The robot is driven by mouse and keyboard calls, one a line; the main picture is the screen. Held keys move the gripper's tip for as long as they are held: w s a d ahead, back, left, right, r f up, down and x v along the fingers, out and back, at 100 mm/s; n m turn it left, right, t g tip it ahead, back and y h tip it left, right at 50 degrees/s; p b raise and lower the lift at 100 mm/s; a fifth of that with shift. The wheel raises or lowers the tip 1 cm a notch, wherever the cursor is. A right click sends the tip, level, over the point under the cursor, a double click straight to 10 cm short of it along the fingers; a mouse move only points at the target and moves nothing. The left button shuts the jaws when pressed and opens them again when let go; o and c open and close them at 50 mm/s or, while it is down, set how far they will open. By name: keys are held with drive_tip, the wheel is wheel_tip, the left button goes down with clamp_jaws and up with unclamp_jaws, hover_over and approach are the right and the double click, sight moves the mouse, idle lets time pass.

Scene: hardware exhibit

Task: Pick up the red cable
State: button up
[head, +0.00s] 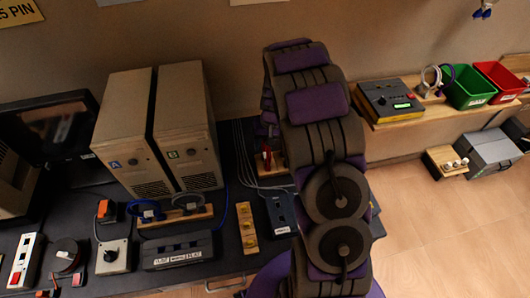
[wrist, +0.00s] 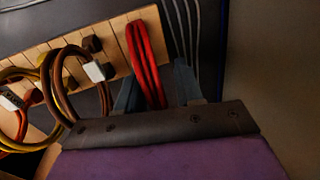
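The red cable (wrist: 146,62) is a looped bundle hanging at the right end of a wooden rack (wrist: 112,38) in the wrist view. My gripper (wrist: 158,84) is open, with one dark finger on each side of the cable's lower part. A gap shows between the cable and the right finger; contact at the left finger is unclear. The lower end of the cable is hidden behind my gripper's body. In the head view, a small part of the red cable (head: 266,157) shows beside my arm, which hides my gripper there.
Yellow and brown cables (wrist: 62,85) and an orange cable (wrist: 22,125) hang left of the red one. Thin grey cables (wrist: 187,35) run just right of it. A beige computer tower (head: 150,130) stands left of my arm on the dark bench.

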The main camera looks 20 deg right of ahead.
drive_tip(key=shift+d, duration=0.3)
clamp_jaws()
drive_tip(key=shift+a+r, duration=0.1)
